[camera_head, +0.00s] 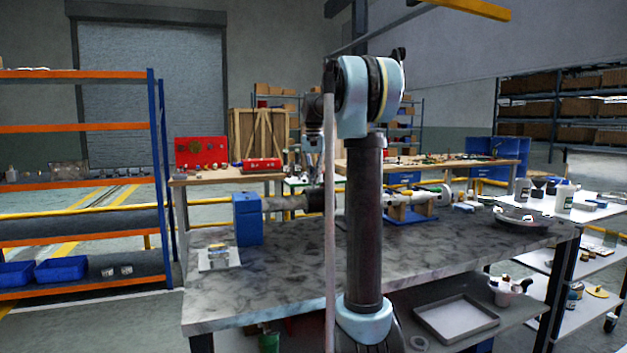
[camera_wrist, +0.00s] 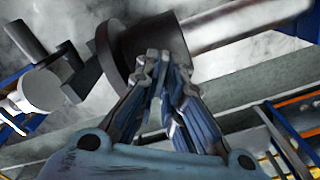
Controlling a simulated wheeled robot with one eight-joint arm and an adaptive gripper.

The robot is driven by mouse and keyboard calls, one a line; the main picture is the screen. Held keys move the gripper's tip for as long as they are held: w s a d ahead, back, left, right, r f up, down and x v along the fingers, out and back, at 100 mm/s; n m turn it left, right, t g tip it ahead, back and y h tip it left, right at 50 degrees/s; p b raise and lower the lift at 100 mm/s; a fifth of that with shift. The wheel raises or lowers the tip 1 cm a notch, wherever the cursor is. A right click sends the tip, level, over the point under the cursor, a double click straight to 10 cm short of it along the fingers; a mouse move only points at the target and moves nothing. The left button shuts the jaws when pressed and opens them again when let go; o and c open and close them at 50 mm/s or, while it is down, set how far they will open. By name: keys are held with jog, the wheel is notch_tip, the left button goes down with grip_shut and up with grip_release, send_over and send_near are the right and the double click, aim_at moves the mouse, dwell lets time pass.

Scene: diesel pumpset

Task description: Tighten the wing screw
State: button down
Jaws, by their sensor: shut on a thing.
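In the wrist view my gripper (camera_wrist: 158,62) has its fingertips close together against a dark flanged collar (camera_wrist: 165,42) on a pale shaft (camera_wrist: 235,22). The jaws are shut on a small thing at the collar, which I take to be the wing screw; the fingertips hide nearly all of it. In the head view my gripper (camera_head: 313,158) points down above the shaft assembly on the grey workbench (camera_head: 290,270). The dark collar (camera_head: 315,200) lies below it, partly behind my arm. The wing screw cannot be made out in the head view.
A blue block (camera_head: 248,218) supports the left of the assembly; a blue stand (camera_head: 410,216) is to the right. A small plate with parts (camera_head: 219,257) lies at the bench's left, a round dish (camera_head: 523,218) at its right. The bench's front is clear.

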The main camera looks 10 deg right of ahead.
jog(key=shift+w+m, duration=0.1)
jog(key=shift+m, duration=0.6)
jog(key=c, duration=1.7)
grip_release()
jog(key=shift+r, duration=0.1)
notch_tip(320, 180, up, 12)
jog(key=shift+f, duration=0.15)
